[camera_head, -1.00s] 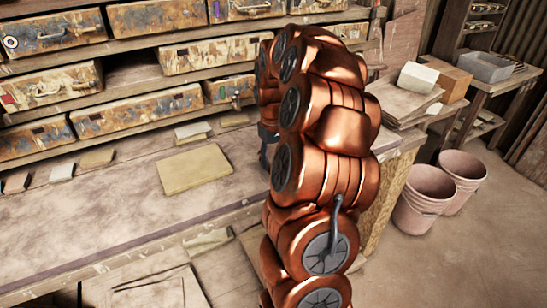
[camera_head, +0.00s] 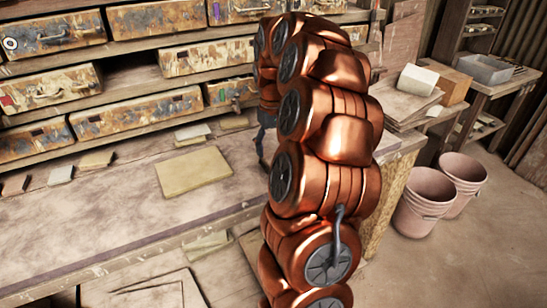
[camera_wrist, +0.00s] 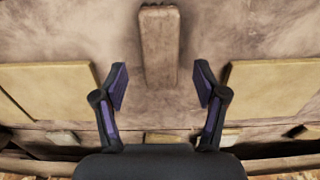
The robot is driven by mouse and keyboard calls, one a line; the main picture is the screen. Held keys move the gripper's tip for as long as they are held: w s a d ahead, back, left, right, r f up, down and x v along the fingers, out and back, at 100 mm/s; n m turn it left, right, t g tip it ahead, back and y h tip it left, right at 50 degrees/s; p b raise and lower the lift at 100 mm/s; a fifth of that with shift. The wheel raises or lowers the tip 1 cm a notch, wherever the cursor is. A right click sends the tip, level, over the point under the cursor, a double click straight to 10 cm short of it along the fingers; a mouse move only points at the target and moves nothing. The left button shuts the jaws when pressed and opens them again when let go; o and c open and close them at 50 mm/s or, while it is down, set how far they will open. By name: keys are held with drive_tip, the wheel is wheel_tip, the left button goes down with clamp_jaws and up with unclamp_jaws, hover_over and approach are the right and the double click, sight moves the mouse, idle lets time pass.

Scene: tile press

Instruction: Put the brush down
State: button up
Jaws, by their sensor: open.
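A long, narrow brown wooden piece, which looks like the brush (camera_wrist: 159,42), lies on the worktable (camera_wrist: 60,30) in the wrist view. Its near end is between and just beyond my fingertips, with a gap on each side. I cannot make out bristles. My gripper (camera_wrist: 160,84) is open, with nothing between its pads touching them. In the head view my gripper (camera_head: 261,140) is mostly hidden behind my copper arm, just above the worktable (camera_head: 90,225), and the brush is hidden there.
Flat tan tiles lie on either side, left (camera_wrist: 45,88) and right (camera_wrist: 268,88) in the wrist view; one tile (camera_head: 193,172) shows in the head view. Stained drawers (camera_head: 135,113) stand behind. Pink buckets (camera_head: 425,203) stand on the floor at right. The table's left front is clear.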

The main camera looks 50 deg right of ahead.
sight(271, 160)
wheel_tip(271, 160, up, 7)
drive_tip(key=shift+b, duration=0.4)
drive_tip(key=s+a+f+n, duration=0.1)
drive_tip(key=s+a+n, duration=0.15)
drive_tip(key=a, duration=0.85)
drive_tip(key=s+a+f+n, duration=0.1)
drive_tip(key=s+a, duration=0.3)
drive_tip(key=a, duration=0.7)
drive_tip(key=s+a+f+g, duration=0.1)
drive_tip(key=s+a+f, duration=0.3)
drive_tip(key=s, duration=0.4)
drive_tip(key=s+a+f, duration=0.4)
drive_tip(key=s+a, duration=0.2)
drive_tip(key=s, duration=0.3)
drive_tip(key=shift+a+f+g, duration=0.15)
drive_tip(key=shift+f+g, duration=0.1)
drive_tip(key=shift+g, duration=0.15)
